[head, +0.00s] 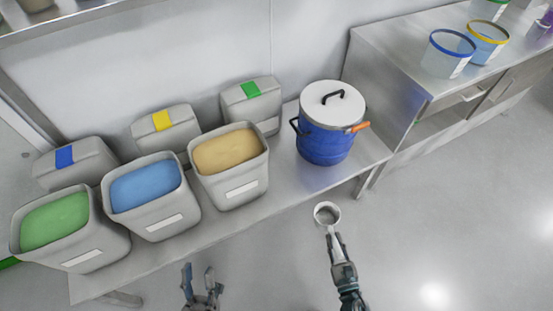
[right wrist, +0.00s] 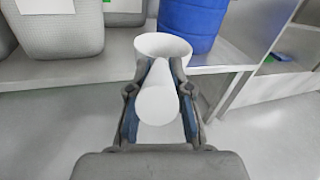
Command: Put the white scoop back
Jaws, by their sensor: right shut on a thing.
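The white scoop (head: 327,213) is held by its handle in my right gripper (head: 338,262). Its round bowl points away from the gripper, in front of the bench edge and over the floor. In the right wrist view the scoop (right wrist: 160,80) sits between the two fingers of the right gripper (right wrist: 158,115), which are shut on its handle. My left gripper (head: 201,287) is low in the head view, empty, with its fingers apart, in front of the bench. Whether the scoop's bowl holds anything is unclear.
Three open bins hold green (head: 55,222), blue (head: 146,187) and tan (head: 228,153) material on the steel bench (head: 262,207). Lids with blue, yellow and green tags stand behind them. A blue drum (head: 325,145) with a white lid (head: 333,103) stands at right. Pails (head: 449,55) are on the cabinet.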

